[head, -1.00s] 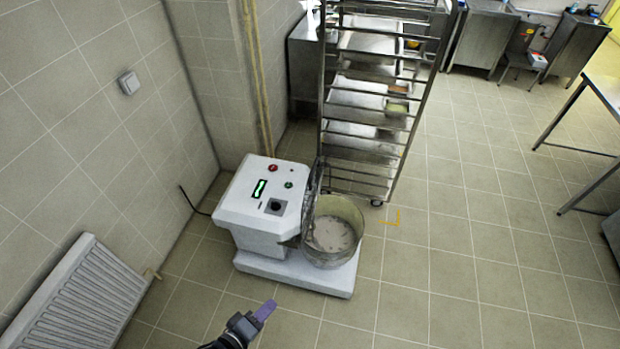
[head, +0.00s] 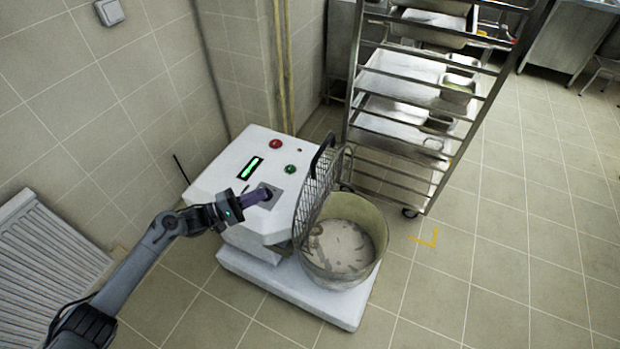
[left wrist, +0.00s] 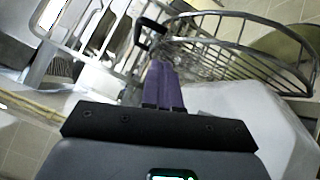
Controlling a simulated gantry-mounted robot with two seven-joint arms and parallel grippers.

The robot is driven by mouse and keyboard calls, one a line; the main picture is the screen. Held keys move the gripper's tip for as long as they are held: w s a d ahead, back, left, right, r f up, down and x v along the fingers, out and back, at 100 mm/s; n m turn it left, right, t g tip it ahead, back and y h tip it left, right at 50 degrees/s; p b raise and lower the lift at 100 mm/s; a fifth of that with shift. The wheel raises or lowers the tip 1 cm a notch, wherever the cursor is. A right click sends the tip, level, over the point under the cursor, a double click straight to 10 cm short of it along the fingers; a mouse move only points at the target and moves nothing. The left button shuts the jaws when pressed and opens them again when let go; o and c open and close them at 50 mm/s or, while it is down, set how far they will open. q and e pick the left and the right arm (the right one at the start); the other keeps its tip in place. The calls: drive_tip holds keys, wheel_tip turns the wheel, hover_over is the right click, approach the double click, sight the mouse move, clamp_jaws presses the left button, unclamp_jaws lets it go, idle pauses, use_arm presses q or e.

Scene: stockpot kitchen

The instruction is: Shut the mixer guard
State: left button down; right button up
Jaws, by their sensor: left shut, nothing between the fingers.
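The white mixer (head: 232,180) stands on the floor with its steel bowl (head: 372,262) at its right, pale contents inside. The wire mixer guard (head: 316,198) is raised, standing tilted up along the bowl's left side, with a black handle (head: 322,152) at its top. My left gripper (head: 268,193) is shut and empty, its purple fingers over the mixer's top panel, left of the guard. In the left wrist view the fingers (left wrist: 163,82) point toward the guard (left wrist: 240,45) and its black handle (left wrist: 150,32); contact is not visible. My right gripper is not in view.
A tall steel rack (head: 402,138) with trays stands close behind the bowl. A radiator (head: 40,265) and tiled wall are at the left. The floor to the right of the bowl is open, with a yellow corner mark (head: 428,238).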

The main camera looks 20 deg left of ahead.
use_arm(q)
drive_tip(key=w+d+r+m+b, duration=0.1)
drive_tip(key=w+d+r+b, duration=0.3)
drive_tip(key=w+d+b, duration=0.3)
drive_tip(key=w+d, duration=0.2)
drive_tip(key=w, duration=0.1)
drive_tip(key=shift+w+r, duration=0.2)
drive_tip(key=shift+r, duration=0.05)
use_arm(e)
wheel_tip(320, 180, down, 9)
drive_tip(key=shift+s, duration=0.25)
